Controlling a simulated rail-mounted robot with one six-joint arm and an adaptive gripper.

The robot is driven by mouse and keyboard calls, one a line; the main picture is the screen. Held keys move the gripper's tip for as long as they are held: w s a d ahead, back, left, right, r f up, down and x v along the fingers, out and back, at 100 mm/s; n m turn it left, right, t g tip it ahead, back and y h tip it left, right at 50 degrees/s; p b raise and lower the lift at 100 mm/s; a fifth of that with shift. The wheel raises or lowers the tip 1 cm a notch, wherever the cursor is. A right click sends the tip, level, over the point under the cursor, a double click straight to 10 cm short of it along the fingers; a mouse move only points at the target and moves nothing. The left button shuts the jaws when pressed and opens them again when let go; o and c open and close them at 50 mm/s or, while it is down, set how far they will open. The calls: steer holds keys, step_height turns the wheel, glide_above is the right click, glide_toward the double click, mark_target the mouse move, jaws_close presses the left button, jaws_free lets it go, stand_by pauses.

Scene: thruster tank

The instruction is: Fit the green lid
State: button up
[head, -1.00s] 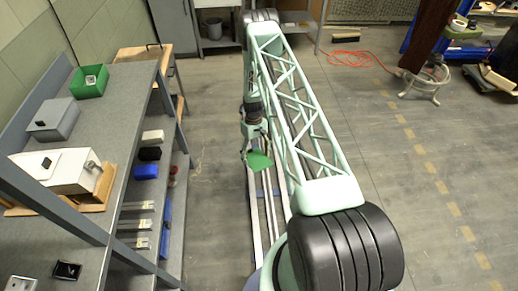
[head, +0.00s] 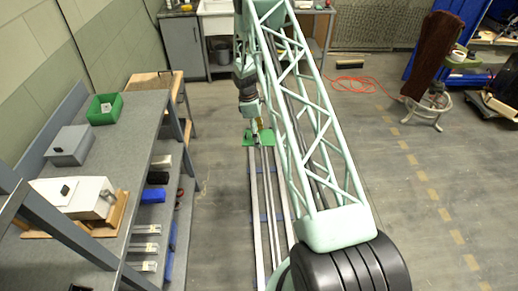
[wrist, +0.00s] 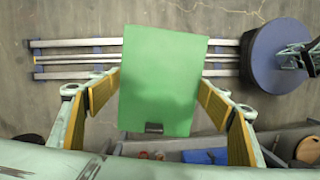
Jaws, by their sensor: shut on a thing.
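The green lid (head: 267,139) is a flat plate hanging under my gripper (head: 256,127), above the rails in the head view. In the wrist view the lid (wrist: 165,75) fills the middle, with a small dark handle (wrist: 154,128) near its lower edge. My gripper (wrist: 162,85) is shut on the lid, a padded finger at each side of it; the exact contact is hard to see. An open green box (head: 104,108) stands on the bench at the left, with a small pale item inside. The lid is well apart from this box.
The grey bench (head: 118,150) also carries a grey box (head: 70,146) and a white box (head: 75,197), each with a dark knob. Lower shelves hold blue and metal items. Floor between bench and rails (head: 252,215) is clear. An orange cable (head: 355,84) lies at the back right.

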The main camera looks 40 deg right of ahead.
steer(key=w+d+r+n+p, duration=0.1)
steer(key=d+r+n, duration=0.1)
steer(key=r, duration=0.8)
steer(key=w+d+r+n+t+p, duration=0.1)
steer(key=w+d+r+n+p, duration=0.1)
steer(key=r, duration=0.8)
steer(key=w+d+r+n+t+p, duration=0.1)
steer(key=d+r+n+p, duration=0.1)
steer(key=r, duration=0.9)
steer(key=d+n, duration=0.1)
steer(key=n, duration=0.1)
steer(key=shift+w+n, duration=0.3)
steer(key=shift+r, duration=0.1)
